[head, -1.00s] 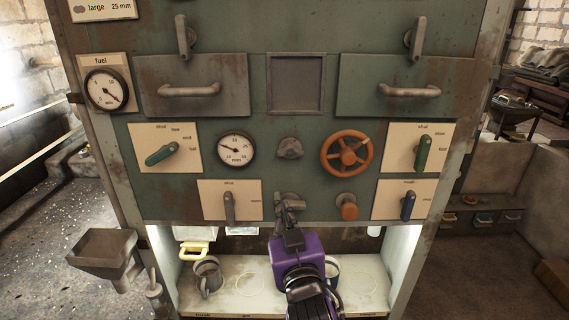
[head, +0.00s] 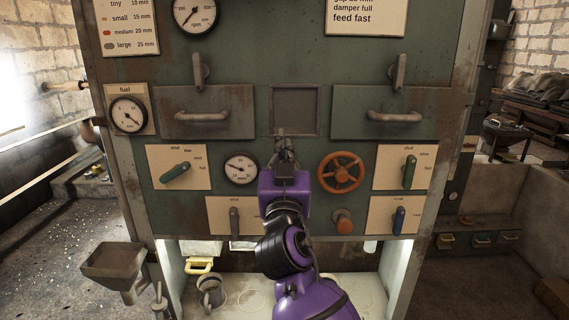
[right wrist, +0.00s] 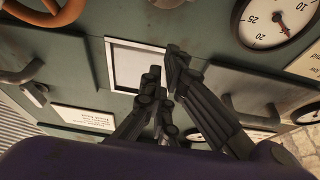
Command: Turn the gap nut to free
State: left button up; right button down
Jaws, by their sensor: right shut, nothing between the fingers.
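The gap nut appears to be the grey knob (right wrist: 167,3) between the gauge and the orange wheel, cut by the top edge of the right wrist view. In the head view it is hidden behind my right gripper. My right gripper (head: 285,143) is shut and empty, pointing up in front of the panel just below the square recess. Its fingertips also show in the right wrist view (right wrist: 167,64), over the recess edge and apart from the knob. The mm gauge (head: 241,168) is left of the gripper; its needle points up-left. My left gripper is not in view.
The orange handwheel (head: 341,173) is close right of my right gripper. Drawer handles (head: 202,117) stick out on both sides of the square recess (head: 296,108). An orange knob (head: 342,222) and levers (head: 235,219) sit lower. A mug (head: 211,291) stands on the shelf below.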

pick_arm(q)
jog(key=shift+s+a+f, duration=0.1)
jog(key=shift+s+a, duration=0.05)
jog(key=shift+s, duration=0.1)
pick_arm(e)
jog(key=f, duration=0.2)
jog(key=w+f, duration=0.1)
jog(key=shift+w+f, duration=0.1)
jog(key=shift+f, duration=0.3)
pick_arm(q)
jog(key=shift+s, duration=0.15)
pick_arm(e)
jog(key=shift+w, duration=0.1)
